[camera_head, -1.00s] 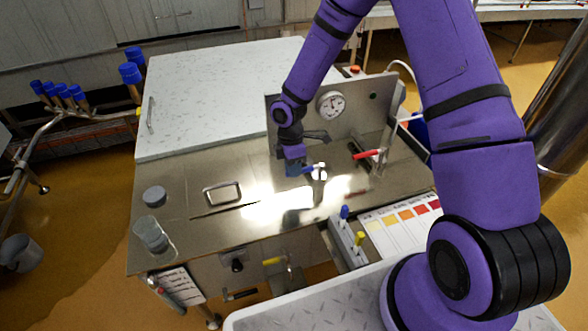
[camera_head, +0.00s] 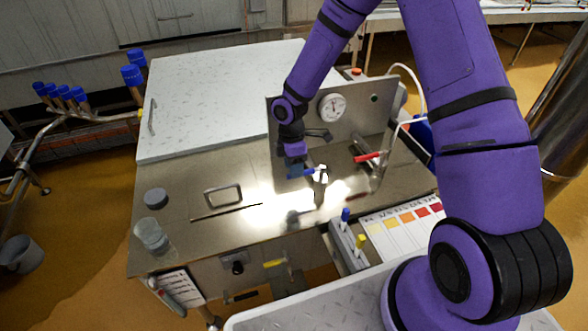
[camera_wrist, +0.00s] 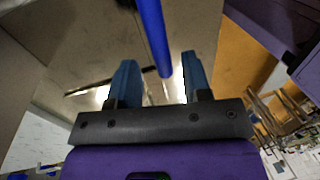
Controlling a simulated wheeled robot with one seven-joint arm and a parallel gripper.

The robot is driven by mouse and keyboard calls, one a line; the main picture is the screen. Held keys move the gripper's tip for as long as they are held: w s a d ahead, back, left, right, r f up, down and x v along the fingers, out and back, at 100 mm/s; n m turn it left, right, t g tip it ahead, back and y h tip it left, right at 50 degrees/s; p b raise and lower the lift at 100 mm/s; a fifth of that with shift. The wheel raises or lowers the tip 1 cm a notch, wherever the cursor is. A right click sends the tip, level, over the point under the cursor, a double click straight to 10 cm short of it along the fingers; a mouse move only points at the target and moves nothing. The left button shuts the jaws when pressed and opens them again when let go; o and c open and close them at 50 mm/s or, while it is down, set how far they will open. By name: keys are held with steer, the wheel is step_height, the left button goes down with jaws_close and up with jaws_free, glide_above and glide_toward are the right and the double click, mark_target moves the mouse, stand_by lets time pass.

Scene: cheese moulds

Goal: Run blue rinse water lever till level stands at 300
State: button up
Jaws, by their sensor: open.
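The blue lever (camera_head: 309,171) sits on a small metal tap on the steel worktop. My gripper (camera_head: 297,172) is open right at its handle. In the wrist view, the blue lever (camera_wrist: 152,35) reaches down between the two open fingers (camera_wrist: 160,75), with space on both sides. The fingers are not closed on it. A red lever (camera_head: 367,156) stands to the right on the same bench. No readable water level or 300 mark shows; what the tap feeds cannot be made out.
An upright panel with a round dial (camera_head: 332,107) stands behind the levers. A clear jar (camera_head: 152,236) and a grey puck (camera_head: 155,197) are at the left. A colour chart (camera_head: 391,232) and a holder with blue and yellow tools (camera_head: 350,248) are at front right.

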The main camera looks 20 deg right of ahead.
step_height(320, 180, up, 9)
steer(key=w, duration=0.2)
steer(key=shift+r, duration=0.15)
steer(key=shift+d, duration=0.15)
stand_by(2.8)
